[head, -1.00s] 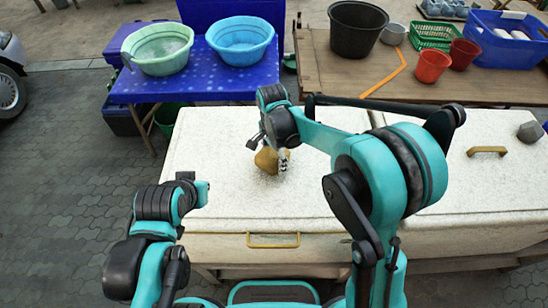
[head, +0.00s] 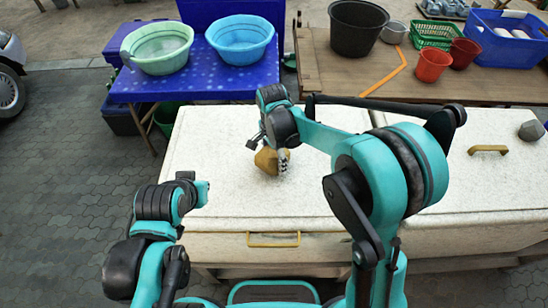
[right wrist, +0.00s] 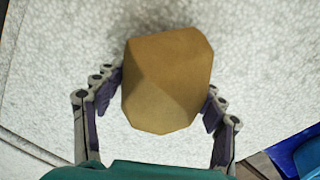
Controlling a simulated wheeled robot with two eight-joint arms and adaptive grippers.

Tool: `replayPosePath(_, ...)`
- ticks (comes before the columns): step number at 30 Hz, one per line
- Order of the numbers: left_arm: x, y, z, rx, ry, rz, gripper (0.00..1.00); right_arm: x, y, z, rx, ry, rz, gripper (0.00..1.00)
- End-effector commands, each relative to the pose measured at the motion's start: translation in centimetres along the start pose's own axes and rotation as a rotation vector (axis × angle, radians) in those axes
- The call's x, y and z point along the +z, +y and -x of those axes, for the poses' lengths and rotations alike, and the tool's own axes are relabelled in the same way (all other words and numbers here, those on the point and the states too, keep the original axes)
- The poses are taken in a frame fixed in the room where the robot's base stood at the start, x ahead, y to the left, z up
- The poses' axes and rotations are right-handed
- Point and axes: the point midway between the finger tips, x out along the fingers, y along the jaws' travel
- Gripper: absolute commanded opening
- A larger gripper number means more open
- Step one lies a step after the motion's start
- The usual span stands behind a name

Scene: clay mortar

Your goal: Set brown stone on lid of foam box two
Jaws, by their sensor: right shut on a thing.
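The brown stone (head: 267,161) is an angular tan lump over the lid of the left white foam box (head: 215,180). In the right wrist view the stone (right wrist: 167,82) sits between the two fingers of my right gripper (right wrist: 163,97), which is shut on it. In the head view my right gripper (head: 271,153) reaches down onto the stone. I cannot tell whether the stone touches the lid. A second white foam box (head: 460,190) stands to the right. No label shows which box is number two. My left arm is folded at the lower left; its gripper does not show.
Another yellow handle (head: 273,240) is on the left box's front. Behind stand a blue table (head: 200,90) with two basins and a wooden table (head: 350,78). The left lid is mostly clear.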

Motion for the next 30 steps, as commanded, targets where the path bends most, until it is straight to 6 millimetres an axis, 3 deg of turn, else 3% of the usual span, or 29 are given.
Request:
replayPosePath(10, 0.30, 0.00, -0.43, 0.000, 0.000, 0.000, 0.00, -0.01, -0.03, -0.61, 0.000, 0.000, 0.000, 0.10)
replayPosePath(11, 0.27, 0.00, -0.38, 0.000, 0.000, 0.000, 0.00, -0.01, -0.03, -0.54, 0.000, 0.000, 0.000, 0.78)
replayPosePath(13, 0.25, 0.00, -0.35, 0.000, 0.000, 0.000, 0.00, 0.00, -0.03, -0.52, 0.000, 0.000, 0.000, 0.94)
replayPosePath(30, 0.26, 0.00, -0.36, 0.000, 0.000, 0.000, 0.00, 0.00, -0.03, -0.58, 0.000, 0.000, 0.000, 1.00)
